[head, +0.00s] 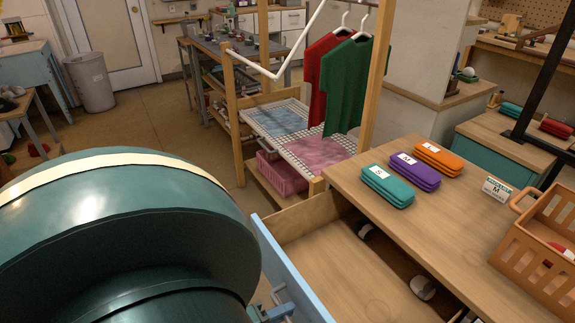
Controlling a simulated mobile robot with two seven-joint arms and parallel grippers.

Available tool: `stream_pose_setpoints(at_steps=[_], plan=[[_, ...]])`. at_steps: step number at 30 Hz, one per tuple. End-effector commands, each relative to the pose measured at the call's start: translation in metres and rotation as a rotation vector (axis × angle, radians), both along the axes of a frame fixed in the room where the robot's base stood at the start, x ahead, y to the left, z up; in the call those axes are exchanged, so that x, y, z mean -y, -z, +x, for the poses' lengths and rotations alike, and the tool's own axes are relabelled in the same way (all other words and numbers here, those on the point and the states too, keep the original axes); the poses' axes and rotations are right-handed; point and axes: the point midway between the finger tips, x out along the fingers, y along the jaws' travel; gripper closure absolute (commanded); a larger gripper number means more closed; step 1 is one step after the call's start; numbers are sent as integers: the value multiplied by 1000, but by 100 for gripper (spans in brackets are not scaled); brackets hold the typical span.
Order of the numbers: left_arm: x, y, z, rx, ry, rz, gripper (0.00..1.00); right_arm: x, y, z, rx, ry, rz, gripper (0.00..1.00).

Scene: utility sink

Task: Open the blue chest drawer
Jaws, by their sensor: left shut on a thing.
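The blue chest drawer (288,262) stands pulled out from under the wooden chest top (405,195). Its pale blue front faces the lower left, and its bare wooden floor shows. My left gripper (277,309) is at the outer side of the drawer front, low in the picture, shut on the drawer handle. Much of the gripper and handle is hidden by my large dark green arm link and the bottom edge of the picture. My right gripper is not in view.
Teal, purple and orange folded items (413,171) and an orange crate (545,235) sit on the chest top. Two small rounded objects (422,288) show at the drawer's shadowed inner side. A wooden drying rack (237,120) with hanging shirts stands behind.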

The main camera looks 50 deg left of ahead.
Motion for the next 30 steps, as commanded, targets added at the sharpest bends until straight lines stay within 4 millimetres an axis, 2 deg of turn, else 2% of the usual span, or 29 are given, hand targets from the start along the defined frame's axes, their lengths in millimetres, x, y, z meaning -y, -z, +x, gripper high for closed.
stream_pose_setpoints(at_steps=[6, 7, 13, 23, 26, 30], plan=[[-2, -1, 1, 2, -2, 3, 100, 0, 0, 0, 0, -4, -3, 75], [-2, -1, 1, 2, -2, 3, 87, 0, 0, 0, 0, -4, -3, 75], [-1, 0, 1, 1, -2, 2, 71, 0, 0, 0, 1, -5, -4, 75], [-1, -1, -6, -1, 0, 0, 71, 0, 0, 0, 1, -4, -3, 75], [-2, -3, -19, -4, 0, 0, 71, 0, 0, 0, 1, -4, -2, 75], [-4, -9, -49, -6, 1, 0, 71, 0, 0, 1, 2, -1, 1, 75]])
